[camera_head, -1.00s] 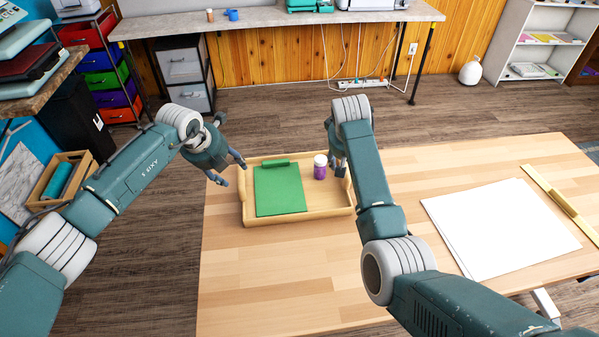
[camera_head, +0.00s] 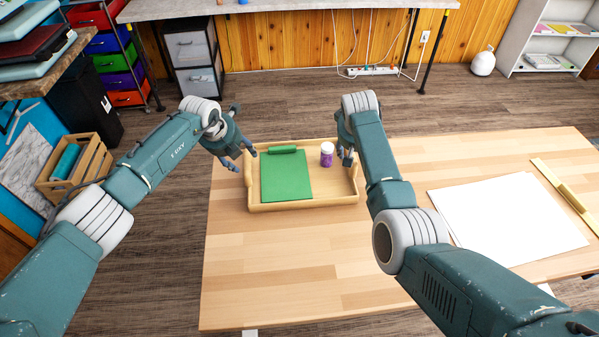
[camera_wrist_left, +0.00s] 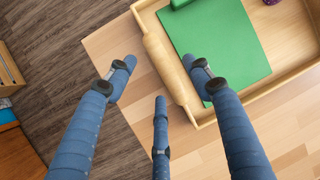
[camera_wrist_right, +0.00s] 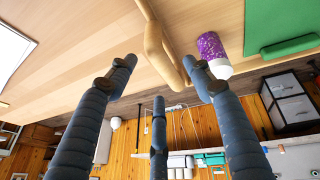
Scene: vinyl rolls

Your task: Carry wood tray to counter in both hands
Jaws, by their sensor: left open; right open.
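The wood tray (camera_head: 300,206) sits on the wooden table. It holds a green sheet with a green roll (camera_head: 286,180) and a purple jar with a white lid (camera_head: 327,156). My left gripper (camera_head: 243,163) is open at the tray's left end; in the left wrist view its fingers (camera_wrist_left: 158,92) are spread on either side of the left handle (camera_wrist_left: 165,68), not closed on it. My right gripper (camera_head: 347,157) is at the tray's right end; in the right wrist view its fingers (camera_wrist_right: 158,75) are open around the right handle (camera_wrist_right: 153,40), near the jar (camera_wrist_right: 212,50).
White paper (camera_head: 505,220) and a yellow ruler (camera_head: 562,186) lie at the table's right. The grey counter (camera_head: 290,8) stands against the far wall, across bare floor. A wooden crate (camera_head: 75,168) and drawer units stand at the left.

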